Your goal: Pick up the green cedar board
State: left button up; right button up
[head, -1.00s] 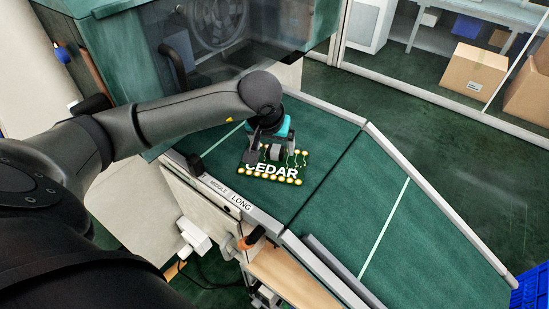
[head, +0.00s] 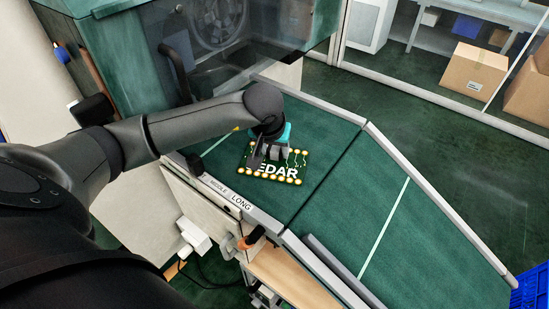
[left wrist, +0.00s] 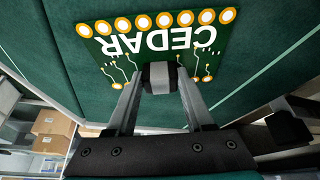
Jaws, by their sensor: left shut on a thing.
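The green cedar board (head: 275,169) lies on the green conveyor surface near its front rail in the head view. It has white CEDAR lettering and gold pads along its edge. My left gripper (head: 276,153) is over the board and hides part of its far side and lettering. In the left wrist view the board (left wrist: 158,42) lies beyond the fingers. There the left gripper (left wrist: 160,80) is shut on a small dark-and-grey block (left wrist: 160,76) on the board's near part. My right gripper is not in view.
The conveyor (head: 325,140) has a pale front rail marked MIDDLE and LONG (head: 240,203). A sloping green section (head: 400,230) continues to the right. A machine with a clear hood (head: 215,45) stands behind. Cardboard boxes (head: 474,70) are at the upper right.

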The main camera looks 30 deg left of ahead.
pick_arm(q)
grip_shut()
jog(key=shift+r, duration=0.1)
dwell(0.3)
